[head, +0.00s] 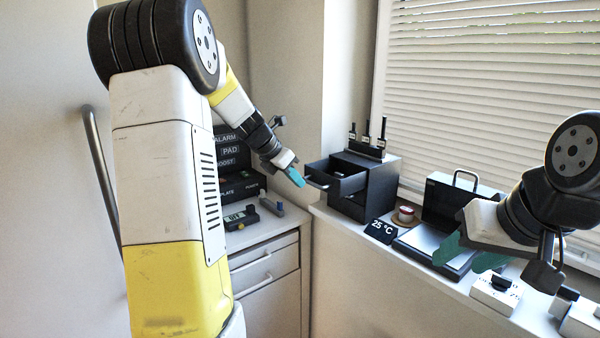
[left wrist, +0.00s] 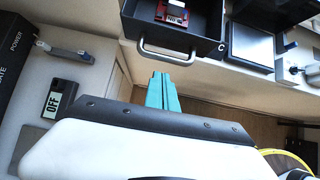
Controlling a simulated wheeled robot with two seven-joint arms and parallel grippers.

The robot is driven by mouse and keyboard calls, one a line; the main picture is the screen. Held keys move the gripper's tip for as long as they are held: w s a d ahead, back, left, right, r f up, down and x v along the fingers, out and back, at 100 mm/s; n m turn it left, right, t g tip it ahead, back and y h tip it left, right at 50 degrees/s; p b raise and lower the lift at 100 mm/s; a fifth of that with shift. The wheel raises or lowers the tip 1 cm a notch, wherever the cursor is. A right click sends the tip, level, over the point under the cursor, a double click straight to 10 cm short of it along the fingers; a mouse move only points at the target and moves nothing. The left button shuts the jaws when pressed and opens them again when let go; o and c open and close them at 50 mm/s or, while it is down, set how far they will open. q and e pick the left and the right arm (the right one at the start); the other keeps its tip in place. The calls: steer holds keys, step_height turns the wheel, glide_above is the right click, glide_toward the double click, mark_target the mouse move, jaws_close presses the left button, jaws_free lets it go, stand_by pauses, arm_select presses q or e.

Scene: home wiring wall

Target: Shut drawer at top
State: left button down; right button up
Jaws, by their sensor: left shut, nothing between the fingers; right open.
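A small black cabinet (head: 382,185) stands on the window ledge. Its top drawer (head: 338,177) is pulled out toward the left. In the left wrist view the open drawer (left wrist: 172,35) shows a metal bar handle (left wrist: 166,52) and a red and white item (left wrist: 171,14) inside. My left gripper (head: 297,178) is shut and empty, with its teal fingers just in front of the drawer's handle. In the left wrist view its fingertips (left wrist: 162,78) lie a little below the handle, apart from it as far as I can tell. My right gripper (head: 465,258) is open at the right, over the ledge.
Several dark tools stand in a rack (head: 366,147) on the cabinet. A 25 °C display (head: 381,230), a tape roll (head: 404,215) and an open black case (head: 450,205) sit along the ledge. At the left is a counter with light drawers (head: 268,265). A dark OFF device (left wrist: 63,99) lies on it.

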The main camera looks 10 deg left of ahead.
mark_target(337, 174)
arm_select(q)
steer(key=shift+w+d+f, duration=0.2)
steer(key=shift+w+d, duration=0.5)
steer(key=shift+w, duration=0.25)
steer(key=w+d, duration=0.2)
steer(key=w, duration=0.1)
steer(key=w+d, duration=0.5)
steer(key=w, duration=0.1)
steer(key=shift+w+d, duration=0.3)
steer(key=shift+w, duration=0.05)
steer(key=shift+a, duration=0.1)
